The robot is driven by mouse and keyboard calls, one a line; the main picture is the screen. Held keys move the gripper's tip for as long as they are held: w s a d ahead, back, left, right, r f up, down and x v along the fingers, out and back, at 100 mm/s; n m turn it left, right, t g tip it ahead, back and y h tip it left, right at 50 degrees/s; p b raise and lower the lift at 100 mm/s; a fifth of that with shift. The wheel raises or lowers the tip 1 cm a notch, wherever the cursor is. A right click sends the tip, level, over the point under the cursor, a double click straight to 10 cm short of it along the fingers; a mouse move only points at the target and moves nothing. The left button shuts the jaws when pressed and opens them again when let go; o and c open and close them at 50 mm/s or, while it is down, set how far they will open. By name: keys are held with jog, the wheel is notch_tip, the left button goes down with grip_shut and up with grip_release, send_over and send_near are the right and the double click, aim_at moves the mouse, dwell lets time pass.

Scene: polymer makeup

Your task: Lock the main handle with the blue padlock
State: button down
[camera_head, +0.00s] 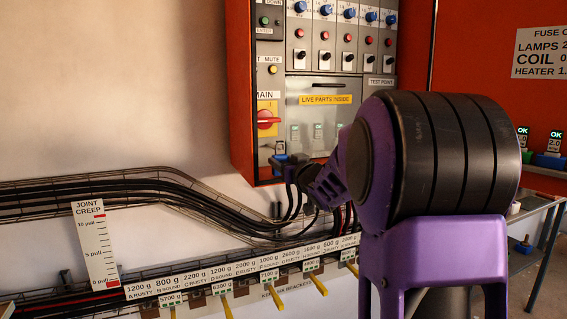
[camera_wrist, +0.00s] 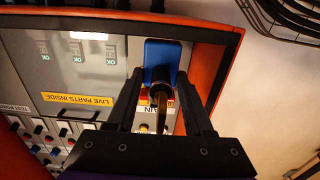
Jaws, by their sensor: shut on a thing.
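The blue padlock (camera_wrist: 161,58) sits between the two fingers of my gripper (camera_wrist: 158,78) in the wrist view. My gripper is shut on it, and the shackle (camera_wrist: 160,97) points toward the main handle. The main handle (camera_head: 267,119) is a red knob on a yellow plate, on the orange cabinet's left column, under the word MAIN. In the head view my gripper (camera_head: 284,161) is just below the handle, in front of the cabinet's lower left corner. The padlock partly hides the yellow plate in the wrist view, so I cannot tell whether the shackle touches the handle.
The orange cabinet (camera_head: 240,85) has rows of knobs and a "LIVE PARTS INSIDE" label (camera_head: 325,99). Black cables (camera_head: 200,202) run in a wire tray along the wall below. A labelled rail with yellow-handled tools (camera_head: 272,296) is lower down. A metal table (camera_head: 535,205) stands at right.

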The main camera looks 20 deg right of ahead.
aim_at(281, 161)
jog(key=shift+w+p, duration=0.4)
jog(key=shift+w, duration=1.45)
jog(key=shift+c, duration=1)
grip_release()
jog(key=shift+s+a, duration=0.1)
jog(key=shift+s, duration=0.05)
